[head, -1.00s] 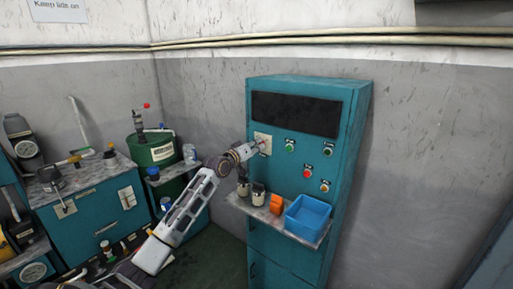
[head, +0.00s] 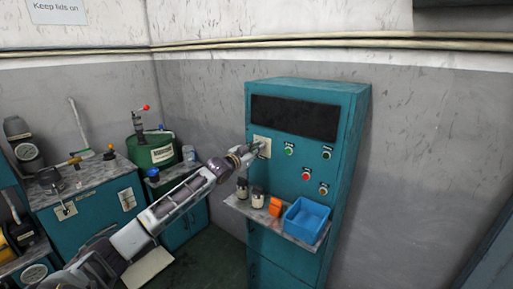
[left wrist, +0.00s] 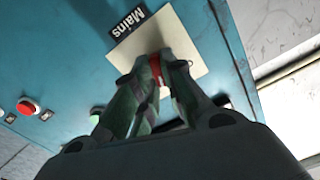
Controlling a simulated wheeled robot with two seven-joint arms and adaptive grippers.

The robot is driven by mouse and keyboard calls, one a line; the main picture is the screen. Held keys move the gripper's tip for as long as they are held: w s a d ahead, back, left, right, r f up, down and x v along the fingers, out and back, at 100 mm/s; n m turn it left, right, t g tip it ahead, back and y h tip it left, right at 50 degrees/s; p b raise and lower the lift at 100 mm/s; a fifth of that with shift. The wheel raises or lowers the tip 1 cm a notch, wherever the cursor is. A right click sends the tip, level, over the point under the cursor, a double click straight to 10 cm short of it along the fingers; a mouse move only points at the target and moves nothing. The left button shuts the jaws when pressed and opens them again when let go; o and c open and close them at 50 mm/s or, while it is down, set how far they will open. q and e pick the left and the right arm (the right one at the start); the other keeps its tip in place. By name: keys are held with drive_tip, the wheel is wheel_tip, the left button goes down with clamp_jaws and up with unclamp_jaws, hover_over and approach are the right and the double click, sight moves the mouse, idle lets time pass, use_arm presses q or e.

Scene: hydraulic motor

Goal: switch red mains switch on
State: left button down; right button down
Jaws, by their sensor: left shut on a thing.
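The red mains switch (left wrist: 155,68) shows in the left wrist view on a cream plate (left wrist: 188,28) beside a black label reading "Mains" (left wrist: 126,22). The plate (head: 262,140) is at the upper left of the teal cabinet's front in the head view, where my gripper mostly hides the switch. My left gripper (left wrist: 160,65) is shut on the red switch, its fingers on either side of it; it also shows against the plate in the head view (head: 258,149). The switch's exact angle is hard to tell. My right gripper is not in view.
The teal cabinet (head: 350,130) has a dark panel (head: 295,117), green and red buttons below it, and a shelf (head: 262,217) holding two jars, an orange block (head: 276,206) and a blue bin (head: 306,219). A bench (head: 95,190) and a green drum (head: 152,151) stand at left.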

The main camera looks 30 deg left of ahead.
use_arm(q)
drive_tip(key=m+p, duration=0.1)
drive_tip(key=m, duration=0.4)
drive_tip(key=shift+d+f+p, duration=0.1)
drive_tip(key=shift+p, duration=0.25)
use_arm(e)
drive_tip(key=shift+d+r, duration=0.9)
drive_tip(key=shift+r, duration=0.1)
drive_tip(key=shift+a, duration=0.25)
use_arm(q)
drive_tip(key=c, duration=1.5)
unclamp_jaws()
drive_tip(key=shift+s, duration=0.1)
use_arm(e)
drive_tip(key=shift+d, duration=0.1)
use_arm(q)
drive_tip(key=shift+s, duration=0.1)
